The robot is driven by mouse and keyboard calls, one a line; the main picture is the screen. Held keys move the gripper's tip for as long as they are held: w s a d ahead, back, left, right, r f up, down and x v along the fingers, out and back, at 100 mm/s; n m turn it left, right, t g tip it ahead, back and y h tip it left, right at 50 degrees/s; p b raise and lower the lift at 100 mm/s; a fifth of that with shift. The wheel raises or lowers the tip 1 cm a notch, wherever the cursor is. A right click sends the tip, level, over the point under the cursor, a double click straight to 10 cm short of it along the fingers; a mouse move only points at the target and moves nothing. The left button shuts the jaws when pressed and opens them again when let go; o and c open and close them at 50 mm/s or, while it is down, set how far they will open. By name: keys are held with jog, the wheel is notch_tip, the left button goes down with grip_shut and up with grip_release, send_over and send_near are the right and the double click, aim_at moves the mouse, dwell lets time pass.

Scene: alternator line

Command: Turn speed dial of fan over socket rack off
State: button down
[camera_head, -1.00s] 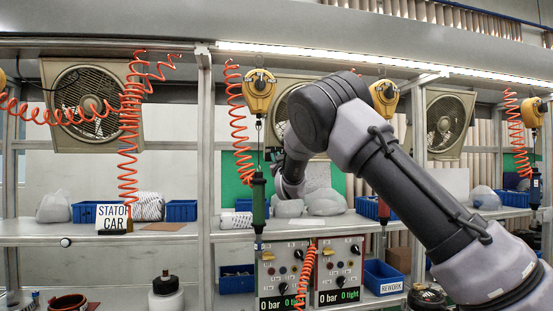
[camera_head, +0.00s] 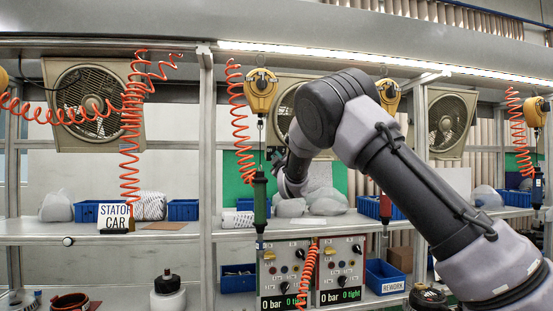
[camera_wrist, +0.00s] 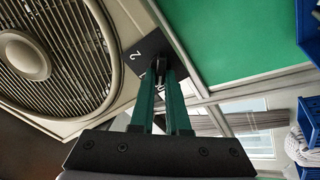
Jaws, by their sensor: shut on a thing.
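The fan (camera_wrist: 45,55) fills the left of the wrist view, with a slatted round grille in a beige frame. At its corner is a dark dial plate (camera_wrist: 131,57) with a white "2" and other marks partly hidden. My gripper (camera_wrist: 161,75) has green fingers, shut on the small dark speed dial (camera_wrist: 160,68) at that plate. The fingers cover much of the dial, so its pointer setting is unclear. In the head view the middle fan (camera_head: 284,108) is partly hidden behind my arm.
A green panel (camera_wrist: 235,35) and a pale frame bar lie right of the dial. Tool balancers (camera_head: 260,92) with orange coiled hoses hang along the rack. Control boxes (camera_head: 285,270) and blue bins (camera_head: 383,277) stand below.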

dwell(0.4)
jog(key=c, duration=0.9)
grip_release()
jog(key=shift+s, duration=0.1)
jog(key=v, duration=1)
jog(key=shift+s+f, duration=0.2)
jog(key=shift+s, duration=0.05)
jog(key=shift+d, duration=0.15)
